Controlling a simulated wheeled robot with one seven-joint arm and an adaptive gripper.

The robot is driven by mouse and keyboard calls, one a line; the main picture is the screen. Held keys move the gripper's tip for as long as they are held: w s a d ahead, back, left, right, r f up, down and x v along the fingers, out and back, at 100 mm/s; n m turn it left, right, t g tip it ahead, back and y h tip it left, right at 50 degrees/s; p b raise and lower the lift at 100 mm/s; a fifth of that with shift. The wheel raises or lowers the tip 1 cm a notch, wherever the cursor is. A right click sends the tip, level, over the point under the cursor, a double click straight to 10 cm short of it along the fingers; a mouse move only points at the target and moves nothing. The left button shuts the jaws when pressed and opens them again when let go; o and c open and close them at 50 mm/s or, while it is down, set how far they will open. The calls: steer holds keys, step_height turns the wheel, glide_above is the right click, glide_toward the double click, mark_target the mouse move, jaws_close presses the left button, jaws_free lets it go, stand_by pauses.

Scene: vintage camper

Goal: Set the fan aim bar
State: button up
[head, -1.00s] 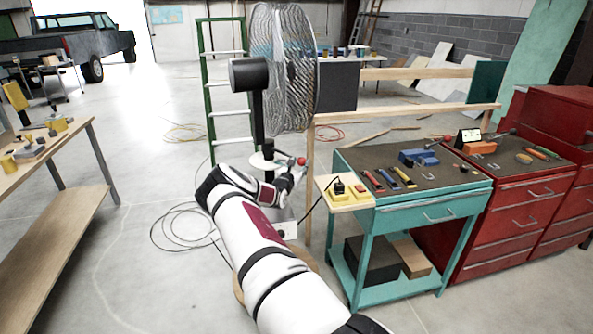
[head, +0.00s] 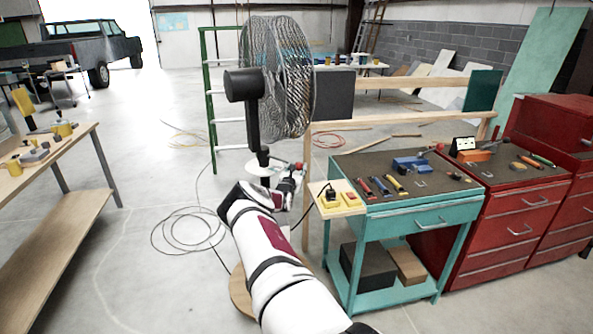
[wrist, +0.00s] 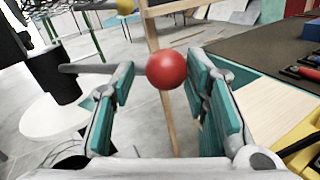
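The fan (head: 276,78) stands on a dark pole, its wire cage facing right in the head view. Its aim bar is a thin grey bar (wrist: 100,68) ending in a red ball (wrist: 166,69); the ball also shows in the head view (head: 299,166). In the wrist view the bar runs right from the dark pole, passing beyond the left finger. My gripper (wrist: 165,100) is open, with teal-padded fingers either side of the ball. Contact between the left fingertip and the bar cannot be told.
A white disc (wrist: 60,116) surrounds the pole below the bar. A teal cart (head: 405,209) with tools stands close on the right, with a yellow switch box (head: 331,199) on its side shelf. A wooden frame (head: 308,195) stands behind. Cables (head: 185,232) lie on the floor left.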

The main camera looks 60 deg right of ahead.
steer(key=shift+o, duration=0.6)
steer(key=shift+w+a+r, duration=0.15)
steer(key=shift+w+r, duration=0.15)
steer(key=shift+w, duration=0.2)
steer(key=shift+s+f, duration=0.1)
steer(key=shift+s+f, duration=0.15)
steer(key=shift+s, duration=0.05)
steer(key=v, duration=1.1)
steer(key=shift+a, duration=0.4)
steer(key=shift+s, duration=0.1)
